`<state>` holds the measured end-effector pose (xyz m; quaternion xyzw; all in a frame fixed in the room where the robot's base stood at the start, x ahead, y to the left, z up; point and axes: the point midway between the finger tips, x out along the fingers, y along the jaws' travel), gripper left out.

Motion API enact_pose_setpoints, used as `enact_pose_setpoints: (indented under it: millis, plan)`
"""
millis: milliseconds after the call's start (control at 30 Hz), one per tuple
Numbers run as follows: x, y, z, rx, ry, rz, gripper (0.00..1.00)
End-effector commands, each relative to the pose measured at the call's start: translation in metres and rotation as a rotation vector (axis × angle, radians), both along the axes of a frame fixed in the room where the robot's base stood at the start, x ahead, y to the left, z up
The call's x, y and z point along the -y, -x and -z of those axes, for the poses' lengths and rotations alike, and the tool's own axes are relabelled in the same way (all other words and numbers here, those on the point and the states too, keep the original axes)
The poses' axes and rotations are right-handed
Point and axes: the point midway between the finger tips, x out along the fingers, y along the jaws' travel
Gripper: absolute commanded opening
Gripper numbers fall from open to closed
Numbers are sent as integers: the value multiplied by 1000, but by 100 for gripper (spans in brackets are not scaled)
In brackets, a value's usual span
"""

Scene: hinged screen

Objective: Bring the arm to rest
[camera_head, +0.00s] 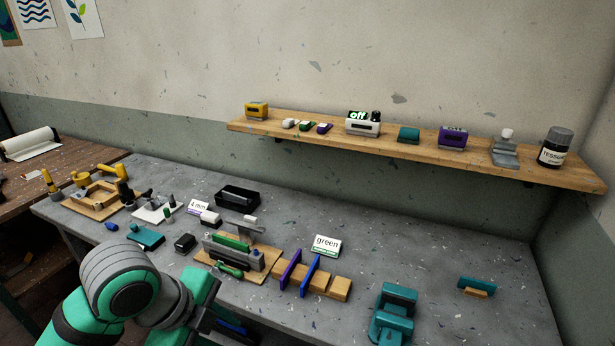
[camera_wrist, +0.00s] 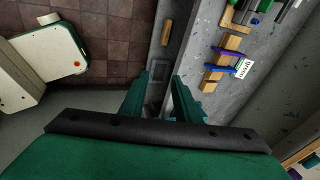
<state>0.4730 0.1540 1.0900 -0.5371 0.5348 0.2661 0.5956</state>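My arm shows at the lower left of the head view, in front of the grey bench (camera_head: 455,292); my gripper's fingertips cannot be made out there. In the wrist view my gripper (camera_wrist: 162,82) has its two teal fingers apart, with nothing seen held between them. The fingers point toward the front edge of the bench, which also shows in the wrist view (camera_wrist: 225,125). Tiled floor lies to the left of that edge.
A wooden board with a green-and-grey fixture (camera_head: 233,252), wooden blocks with blue and purple plates (camera_head: 313,280), a "green" sign (camera_head: 326,246) and teal blocks (camera_head: 392,312) stand on the bench. A wooden shelf (camera_head: 470,157) with several devices runs along the wall. The bench's right part is mostly clear.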

Motion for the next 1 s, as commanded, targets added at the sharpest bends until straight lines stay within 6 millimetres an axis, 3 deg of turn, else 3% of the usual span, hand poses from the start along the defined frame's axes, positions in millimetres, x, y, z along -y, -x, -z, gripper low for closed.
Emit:
enact_pose_setpoints:
  millis: [200,500,700,1000]
  plan:
    - [58,-44,-6,149,220,-49,29]
    - [124,-88,-26,295,535,-151,29]
    - [152,-109,-39,361,744,-243,29]
    - [179,-130,-47,413,1039,-407,29]
